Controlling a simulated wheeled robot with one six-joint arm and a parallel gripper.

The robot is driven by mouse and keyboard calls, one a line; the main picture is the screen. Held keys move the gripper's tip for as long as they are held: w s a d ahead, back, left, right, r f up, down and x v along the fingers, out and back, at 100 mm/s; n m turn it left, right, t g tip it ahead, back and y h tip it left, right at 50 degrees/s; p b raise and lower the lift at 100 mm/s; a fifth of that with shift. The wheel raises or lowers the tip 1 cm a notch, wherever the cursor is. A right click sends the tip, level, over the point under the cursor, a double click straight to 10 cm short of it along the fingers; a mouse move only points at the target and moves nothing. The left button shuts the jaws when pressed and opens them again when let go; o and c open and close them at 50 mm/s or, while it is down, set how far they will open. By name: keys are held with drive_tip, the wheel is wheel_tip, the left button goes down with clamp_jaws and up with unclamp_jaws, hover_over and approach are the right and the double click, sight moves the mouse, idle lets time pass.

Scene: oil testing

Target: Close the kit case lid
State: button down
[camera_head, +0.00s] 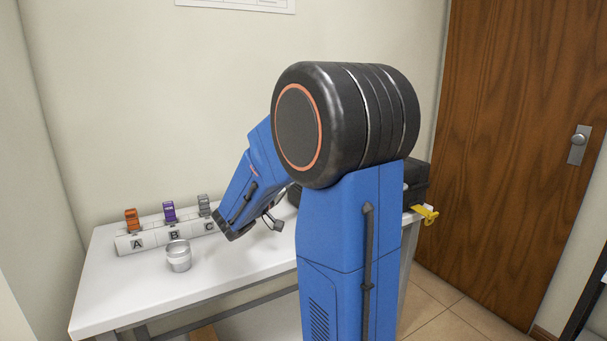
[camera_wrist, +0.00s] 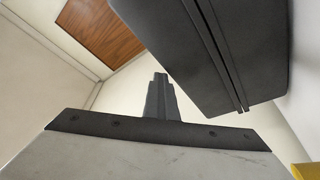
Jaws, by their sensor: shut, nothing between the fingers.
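The dark kit case (camera_head: 418,184) stands on the right end of the white table in the head view, mostly hidden behind my blue arm. In the wrist view the case (camera_wrist: 190,55) fills the upper right, tilted in the picture. Its two halves lie close together along a narrow seam, so the lid looks down on the side I see; its latches and far side are hidden.
A white rack (camera_head: 137,243) labelled A, B and C holds an orange, a purple and a grey item at the table's left. A small metal cup (camera_head: 179,257) stands in front. A yellow item (camera_head: 428,214) sits at the right table edge. A wooden door (camera_head: 525,130) is at right.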

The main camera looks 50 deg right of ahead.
drive_tip(key=shift+s+f, duration=0.2)
drive_tip(key=shift+f, duration=0.5)
drive_tip(key=r+v, duration=0.1)
drive_tip(key=v, duration=1)
drive_tip(key=shift+a, duration=0.45)
drive_tip(key=shift+w, duration=0.15)
drive_tip(key=s+a+f+n+g+y, duration=0.1)
drive_tip(key=s+a+f+n+y, duration=0.1)
drive_tip(key=s+f+y, duration=0.45)
drive_tip(key=s+a+f+n+y, duration=0.15)
drive_tip(key=s+f+y, duration=0.25)
drive_tip(key=s, duration=0.6)
drive_tip(key=s+a+f+n+t+y, duration=0.1)
drive_tip(key=a+n+t+y, duration=0.1)
drive_tip(key=a+y, duration=0.3)
drive_tip(key=s+a+f+n+t+y, duration=0.2)
drive_tip(key=a+n+t+y, duration=0.1)
drive_tip(key=a, duration=1)
drive_tip(key=shift+s+a+f+t+y, duration=0.3)
drive_tip(key=shift+t+y, duration=0.5)
drive_tip(key=shift+y, duration=0.35)
